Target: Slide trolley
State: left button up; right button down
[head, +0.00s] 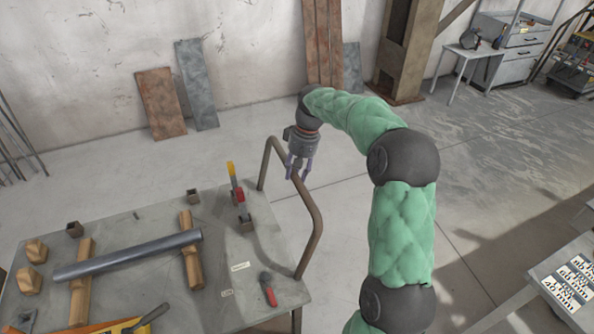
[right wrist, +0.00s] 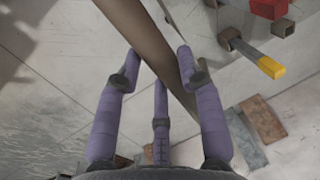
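The trolley (head: 225,290) is a grey-topped table at the lower left of the head view, with a bent brown tube handle (head: 314,220) on its right side. My right gripper (head: 298,174) is at the handle's upper bar, pointing down. In the right wrist view the handle bar (right wrist: 150,38) runs between the spread purple fingers (right wrist: 160,68). The gripper is open. I cannot tell whether any finger touches the bar. My left gripper is out of view.
Metal sheets (head: 161,104) lean on the wall. Another table (head: 575,275) stands at the lower right. The floor between is open.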

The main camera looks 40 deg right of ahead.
jog(key=shift+w+a, duration=0.15)
jog(key=shift+a, duration=0.35)
jog(key=w+a+p, duration=0.5)
jog(key=a, duration=1)
jog(key=w+a+p, duration=0.5)
jog(key=a, duration=1.1)
jog(key=w+a+p, duration=0.4)
jog(key=a+p, duration=0.1)
jog(key=a, duration=1.1)
jog(key=shift+w+p, duration=0.3)
jog(key=shift+w, duration=0.1)
jog(key=c, duration=1.1)
grip_release()
jog(key=o, duration=0.3)
jog(key=shift+a, duration=0.1)
jog(key=shift+w+a, duration=0.1)
